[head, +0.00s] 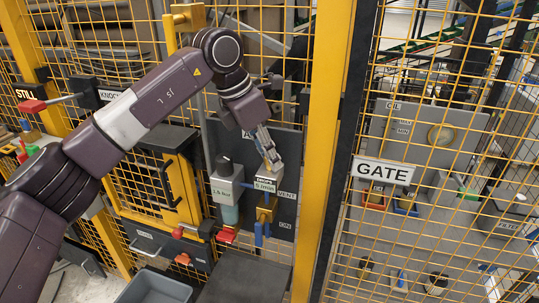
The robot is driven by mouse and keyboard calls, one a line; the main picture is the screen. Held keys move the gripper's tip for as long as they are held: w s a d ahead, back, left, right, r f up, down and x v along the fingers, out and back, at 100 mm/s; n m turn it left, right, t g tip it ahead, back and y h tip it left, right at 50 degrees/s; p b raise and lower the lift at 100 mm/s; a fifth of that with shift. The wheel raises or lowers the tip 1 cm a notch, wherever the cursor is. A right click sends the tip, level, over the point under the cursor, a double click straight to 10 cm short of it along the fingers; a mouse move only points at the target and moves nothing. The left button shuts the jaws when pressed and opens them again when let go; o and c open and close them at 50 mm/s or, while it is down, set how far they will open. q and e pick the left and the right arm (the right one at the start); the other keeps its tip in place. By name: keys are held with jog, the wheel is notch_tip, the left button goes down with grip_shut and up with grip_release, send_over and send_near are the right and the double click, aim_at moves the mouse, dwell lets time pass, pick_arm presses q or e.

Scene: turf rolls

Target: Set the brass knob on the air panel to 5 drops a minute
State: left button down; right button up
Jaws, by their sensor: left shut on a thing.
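Just below the fingers a small pale display (265,185) seems to read 5 /min, in small print. My right gripper is not in view.
A grey regulator (222,188) with a dark knob stands just left of the display. A brass valve (265,214) with a blue handle sits below it, near the VENT label. A red lever (226,235) sticks out lower left. The yellow post (322,130) stands close on the right.

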pick_arm(q)
jog(key=shift+r, duration=0.1)
dwell(0.4)
jog(key=c, duration=1.7)
grip_release()
jog(key=shift+c, duration=0.2)
jog(key=v, duration=0.8)
